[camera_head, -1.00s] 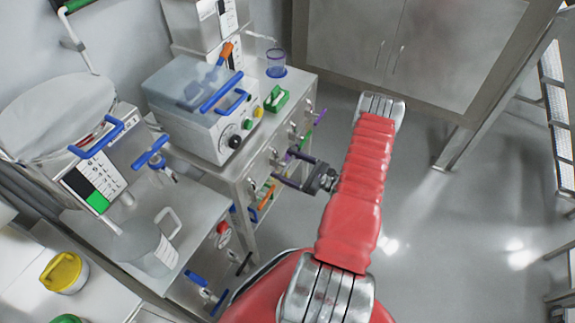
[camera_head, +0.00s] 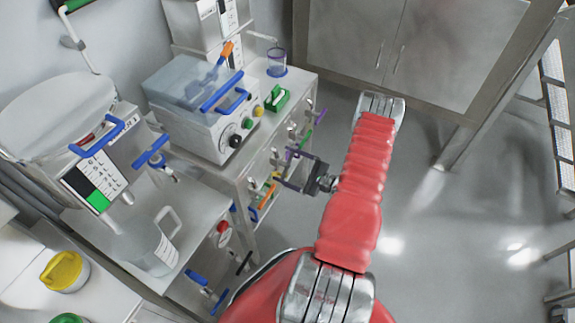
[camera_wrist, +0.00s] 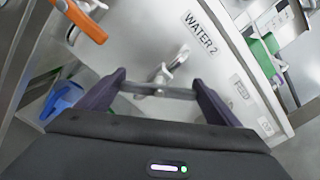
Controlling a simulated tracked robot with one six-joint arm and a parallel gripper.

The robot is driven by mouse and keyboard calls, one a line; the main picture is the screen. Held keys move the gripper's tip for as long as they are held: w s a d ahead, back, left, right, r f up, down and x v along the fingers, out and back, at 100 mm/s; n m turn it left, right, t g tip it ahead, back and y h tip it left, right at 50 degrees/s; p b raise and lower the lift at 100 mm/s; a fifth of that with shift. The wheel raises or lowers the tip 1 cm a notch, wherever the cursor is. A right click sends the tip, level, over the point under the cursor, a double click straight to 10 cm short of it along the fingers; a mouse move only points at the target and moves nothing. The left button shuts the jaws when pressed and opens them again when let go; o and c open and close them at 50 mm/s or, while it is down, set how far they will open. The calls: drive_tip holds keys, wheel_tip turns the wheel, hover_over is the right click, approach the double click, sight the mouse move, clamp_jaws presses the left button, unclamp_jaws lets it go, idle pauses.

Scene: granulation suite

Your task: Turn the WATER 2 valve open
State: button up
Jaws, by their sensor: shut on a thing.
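The WATER 2 label (camera_wrist: 199,33) is on a pale panel in the wrist view. Just below it is a metal valve (camera_wrist: 167,70) with a grey bar handle (camera_wrist: 158,91). My gripper (camera_wrist: 160,92) has its two dark purple fingers at the two ends of this handle, closed on it. The handle lies crosswise in the picture, at an angle to the slanted label. In the head view my gripper (camera_head: 293,170) is at the front of the steel cabinet, among its valves; the held handle is too small to make out there.
An orange handle (camera_wrist: 80,20) and a blue handle (camera_wrist: 62,98) are close by on the left in the wrist view. A purple handle (camera_head: 320,116) is further along the cabinet front. The floor (camera_head: 420,230) to the right is clear.

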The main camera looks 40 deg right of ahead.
drive_tip(key=n, duration=0.5)
drive_tip(key=shift+a+f+n, duration=0.1)
drive_tip(key=shift+f+n, duration=0.05)
drive_tip(key=shift+n, duration=0.15)
drive_tip(key=n, duration=0.4)
drive_tip(key=shift+s+a+f+n, duration=0.15)
drive_tip(key=shift+f+n, duration=0.1)
drive_tip(key=shift+n, duration=0.15)
drive_tip(key=o, duration=0.9)
drive_tip(key=shift+s+d, duration=0.35)
drive_tip(key=shift+s, duration=0.25)
drive_tip(key=v, duration=1.2)
drive_tip(key=shift+s, duration=0.2)
